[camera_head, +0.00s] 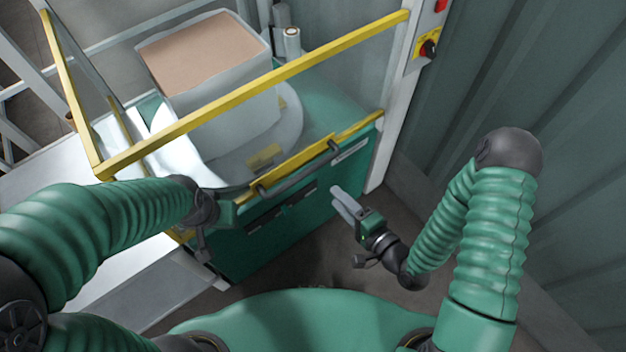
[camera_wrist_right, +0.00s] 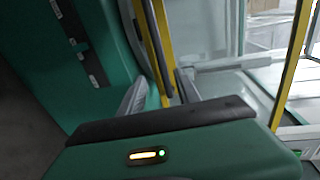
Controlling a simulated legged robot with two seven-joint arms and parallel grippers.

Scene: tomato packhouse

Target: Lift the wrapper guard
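The wrapper guard is a clear panel framed in yellow, with a lower yellow edge (camera_head: 358,129) and a dark bar handle (camera_head: 300,170) along the front of the green wrapper. The guard is down in front of the wrapped load. My right gripper (camera_head: 346,202) is open and empty, to the right of and below the handle, apart from it. In the right wrist view, its pale fingertips (camera_wrist_right: 160,92) are spread, with the dark handle (camera_wrist_right: 152,45) and a yellow edge (camera_wrist_right: 163,30) beyond them. My left gripper (camera_head: 203,246) hangs by the machine's left corner; its fingers are mostly hidden.
A wrapped load with a brown top (camera_head: 203,52) stands on the turntable behind the guard. A red-and-yellow switch (camera_head: 429,47) is on the post at right. A corrugated wall (camera_head: 540,90) bounds the right side. Open floor (camera_head: 300,268) lies between my body and the machine.

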